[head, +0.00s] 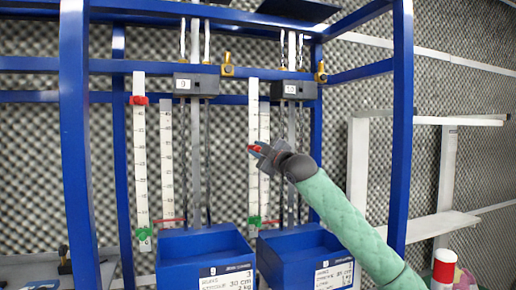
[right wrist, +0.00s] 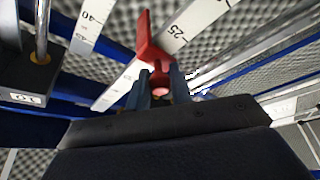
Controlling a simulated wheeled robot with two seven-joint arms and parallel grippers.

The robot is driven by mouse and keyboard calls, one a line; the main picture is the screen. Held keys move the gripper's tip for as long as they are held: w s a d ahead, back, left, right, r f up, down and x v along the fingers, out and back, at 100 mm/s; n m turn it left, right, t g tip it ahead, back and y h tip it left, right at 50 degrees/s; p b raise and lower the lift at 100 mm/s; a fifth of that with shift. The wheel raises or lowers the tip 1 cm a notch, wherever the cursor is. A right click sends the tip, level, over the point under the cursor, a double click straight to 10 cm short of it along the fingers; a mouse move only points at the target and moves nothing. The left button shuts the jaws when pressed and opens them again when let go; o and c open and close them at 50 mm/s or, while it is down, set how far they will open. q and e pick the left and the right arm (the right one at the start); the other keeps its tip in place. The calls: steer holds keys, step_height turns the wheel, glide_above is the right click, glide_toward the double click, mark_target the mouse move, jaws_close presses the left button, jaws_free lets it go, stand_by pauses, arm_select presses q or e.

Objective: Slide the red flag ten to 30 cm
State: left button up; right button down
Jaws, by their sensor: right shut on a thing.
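The red flag of station ten (head: 254,149) is small and sits on the white scale (head: 253,110) left of the block labelled 10 (head: 293,89). My right gripper (head: 259,150) is shut on it, reaching in from the lower right. In the right wrist view the red flag (right wrist: 151,45) stands up between the gripper's fingers (right wrist: 160,88), over a scale with a 25 printed just right of it. The flag's exact reading is too small to tell in the head view. My left gripper is not in view.
Another red flag (head: 138,101) sits high on the left scale (head: 140,165). Green flags (head: 144,233) sit low on both scales. Blue frame posts (head: 401,130) stand either side. Two blue bins (head: 205,255) stand below. Vertical rods run close beside the scales.

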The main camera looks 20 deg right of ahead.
steer(key=shift+a+f, duration=0.1)
steer(key=shift+f, duration=0.25)
steer(key=c, duration=1.2)
jaws_free()
steer(key=shift+c, duration=0.2)
steer(key=shift+r, duration=0.1)
steer(key=shift+s, duration=0.1)
steer(key=shift+s+d, duration=0.15)
steer(key=shift+d, duration=0.05)
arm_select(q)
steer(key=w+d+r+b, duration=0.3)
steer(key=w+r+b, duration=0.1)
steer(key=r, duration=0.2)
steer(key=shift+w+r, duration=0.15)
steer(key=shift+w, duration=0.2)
arm_select(e)
steer(key=v, duration=0.7)
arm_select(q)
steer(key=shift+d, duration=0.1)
arm_select(e)
steer(key=shift+s+d, duration=0.15)
